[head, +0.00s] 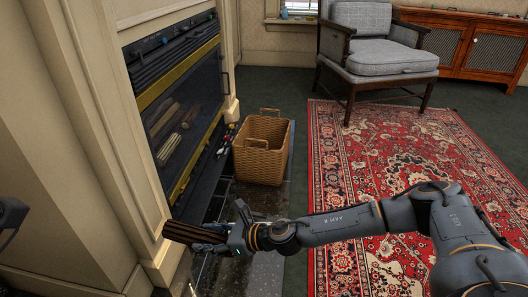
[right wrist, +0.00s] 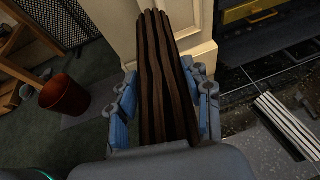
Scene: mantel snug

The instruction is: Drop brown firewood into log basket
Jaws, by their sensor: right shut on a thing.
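The brown firewood (head: 190,233) is a bundle of dark brown sticks, held by my right gripper (head: 225,240) low beside the cream fireplace surround. In the right wrist view the firewood (right wrist: 160,75) runs away from me between the two blue-grey fingers of the right gripper (right wrist: 164,112), which are shut on it. The log basket (head: 262,150) is a woven tan basket with handles, upright beyond the gripper and right of the fireplace. The firewood is apart from it. The fingers of my left gripper do not show.
The fireplace (head: 180,110) has pale logs behind its glass. A red patterned rug (head: 390,170) and a grey armchair (head: 380,50) lie to the right. In the right wrist view a reddish bin (right wrist: 64,96) stands at left and a pale striped bundle (right wrist: 290,122) lies at right.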

